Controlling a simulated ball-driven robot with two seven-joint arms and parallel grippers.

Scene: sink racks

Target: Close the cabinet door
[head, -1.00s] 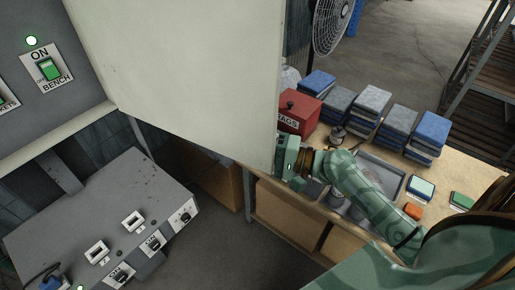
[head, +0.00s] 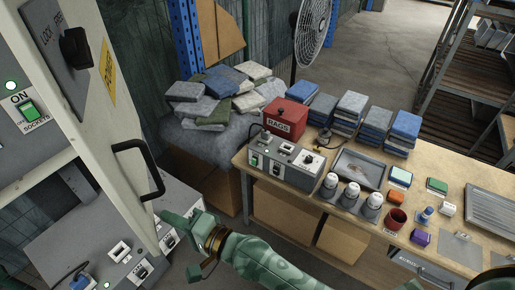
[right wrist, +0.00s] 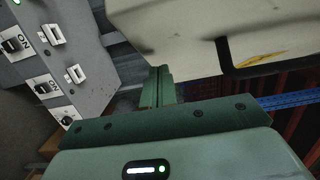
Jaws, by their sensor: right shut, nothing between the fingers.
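The cabinet door (head: 92,150) is a cream panel at the left of the head view. It stands partly open, and the cabinet's inside shows to its left. Its outer face carries a black handle (head: 151,172), a dark knob (head: 75,47) and a yellow label. My right gripper (head: 168,218) is shut and empty, close to the door's lower edge below the handle; I cannot tell whether it touches. In the right wrist view, the shut fingers (right wrist: 160,85) point toward the cream door (right wrist: 180,25), with its black handle (right wrist: 224,55) to the right. My left gripper is not in view.
A grey switch unit (head: 90,245) stands low inside the cabinet at left. A cloth pile (head: 215,140) lies behind.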

